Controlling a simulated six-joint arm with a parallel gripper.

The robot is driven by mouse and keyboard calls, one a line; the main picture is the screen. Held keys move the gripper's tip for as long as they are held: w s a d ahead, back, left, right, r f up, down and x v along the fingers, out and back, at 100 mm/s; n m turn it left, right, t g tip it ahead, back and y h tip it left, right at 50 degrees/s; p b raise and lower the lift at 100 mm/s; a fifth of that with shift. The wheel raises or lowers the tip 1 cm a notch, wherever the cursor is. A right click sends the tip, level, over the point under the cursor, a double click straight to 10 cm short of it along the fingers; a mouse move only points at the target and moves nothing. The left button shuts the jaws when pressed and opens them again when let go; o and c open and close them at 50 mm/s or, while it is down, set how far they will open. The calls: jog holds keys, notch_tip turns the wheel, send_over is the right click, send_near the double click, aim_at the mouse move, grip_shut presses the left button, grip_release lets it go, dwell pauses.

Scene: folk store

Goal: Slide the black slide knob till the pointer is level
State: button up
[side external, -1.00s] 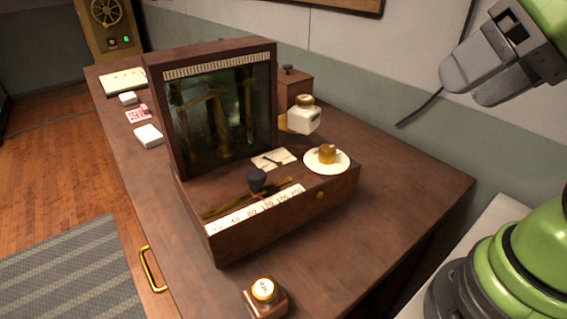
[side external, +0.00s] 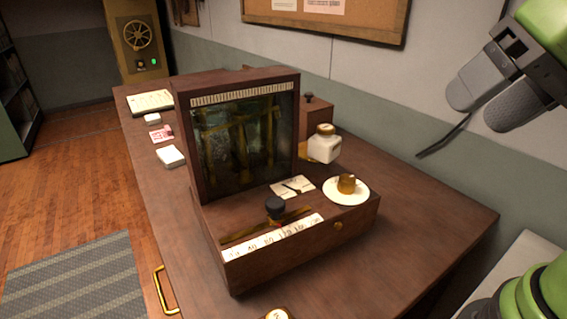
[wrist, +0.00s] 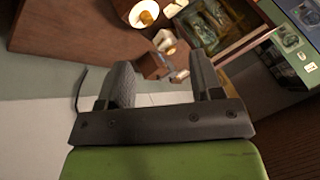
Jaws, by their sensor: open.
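The black slide knob (side external: 275,207) stands on a brass rail on the base of a wooden balance case (side external: 300,245). It is just behind the numbered white scale strip (side external: 272,238), roughly mid-length. Brass balance parts show dimly behind the case's glass (side external: 240,140). I cannot make out the pointer or its tilt. My gripper (side external: 478,112) is open and empty, high at the right near the wall, well away from the knob. In the wrist view its two fingers (wrist: 160,85) are apart with nothing held. The knob is not discernible there.
A white dish (side external: 357,196) with a brass weight (side external: 346,184) sits on the base's right. A white jar (side external: 325,148) is behind it, beside a small wooden box (side external: 316,117). A brass-topped item (side external: 277,314) is at the front edge. The desk's right side (side external: 430,220) is clear.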

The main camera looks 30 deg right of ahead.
jog(key=w+a+m+g, duration=0.3)
jog(key=w+m, duration=0.1)
jog(key=w, duration=0.4)
jog(key=m+g+h, duration=0.2)
jog(key=m+g, duration=0.1)
jog(key=m, duration=0.6)
send_over(275, 201)
notch_tip(275, 201, down, 10)
jog(key=shift+f, duration=4.55)
jog(key=shift+f, duration=0.1)
jog(key=shift+c, duration=0.2)
jog(key=c, duration=0.7)
jog(key=shift+o, duration=0.2)
